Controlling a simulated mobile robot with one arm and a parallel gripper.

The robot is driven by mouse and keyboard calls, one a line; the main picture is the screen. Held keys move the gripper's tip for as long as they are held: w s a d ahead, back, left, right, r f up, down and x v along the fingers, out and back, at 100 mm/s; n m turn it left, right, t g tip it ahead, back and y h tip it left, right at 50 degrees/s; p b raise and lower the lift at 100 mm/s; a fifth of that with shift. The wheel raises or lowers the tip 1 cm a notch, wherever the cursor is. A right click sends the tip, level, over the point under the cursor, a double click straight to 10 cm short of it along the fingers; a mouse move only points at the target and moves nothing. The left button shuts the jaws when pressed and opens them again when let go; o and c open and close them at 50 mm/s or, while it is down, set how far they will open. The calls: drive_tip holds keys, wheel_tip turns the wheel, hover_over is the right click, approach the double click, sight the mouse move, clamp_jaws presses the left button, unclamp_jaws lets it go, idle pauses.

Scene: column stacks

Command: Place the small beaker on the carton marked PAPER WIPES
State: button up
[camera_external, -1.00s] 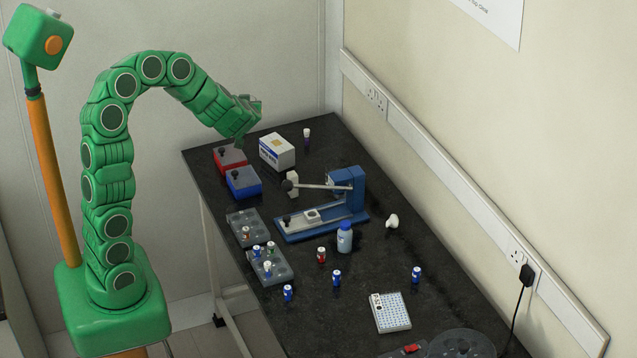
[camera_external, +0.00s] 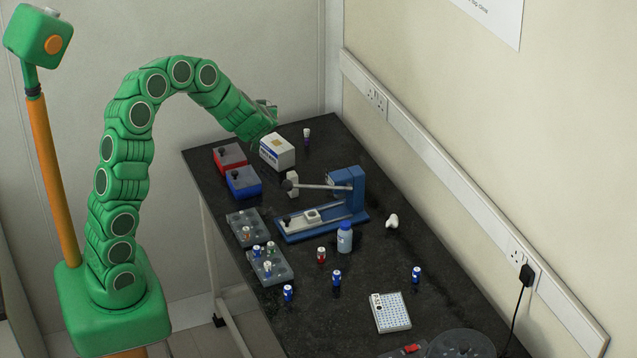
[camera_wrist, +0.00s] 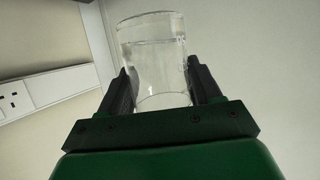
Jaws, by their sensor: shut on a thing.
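The small beaker (camera_wrist: 153,55) is clear glass and sits between the two dark fingers of my gripper (camera_wrist: 161,88) in the wrist view. My gripper is shut on it. In the external view my gripper (camera_external: 268,112) is at the back of the bench, above and just behind the white carton (camera_external: 279,152). The beaker cannot be made out there. The carton has a blue band and a yellowish patch on top. Its lettering is too small to read, so I cannot confirm that it is the PAPER WIPES carton.
A red box (camera_external: 230,157) and a blue box (camera_external: 243,182) stand left of the carton. A capped vial (camera_external: 307,135) stands to its right. A blue lever press (camera_external: 345,190) is in front. Several vials, racks and a bottle (camera_external: 345,238) are nearer. The wall is behind.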

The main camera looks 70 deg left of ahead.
drive_tip(key=shift+w+a+f, duration=0.6)
drive_tip(key=shift+w+f, duration=0.3)
drive_tip(key=shift+f, duration=0.15)
drive_tip(key=shift+w+a+f, duration=0.55)
drive_tip(key=shift+w+f, duration=0.35)
drive_tip(key=shift+f, duration=0.15)
drive_tip(key=shift+w+a+f, duration=0.6)
drive_tip(key=shift+w+f, duration=0.3)
drive_tip(key=shift+f, duration=0.15)
drive_tip(key=shift+w+a+f, duration=0.1)
drive_tip(key=shift+w+f, duration=0.05)
drive_tip(key=shift+f, duration=1.5)
drive_tip(key=shift+f, duration=0.15)
drive_tip(key=o, duration=1.1)
drive_tip(key=shift+r, duration=0.2)
drive_tip(key=v, duration=1.2)
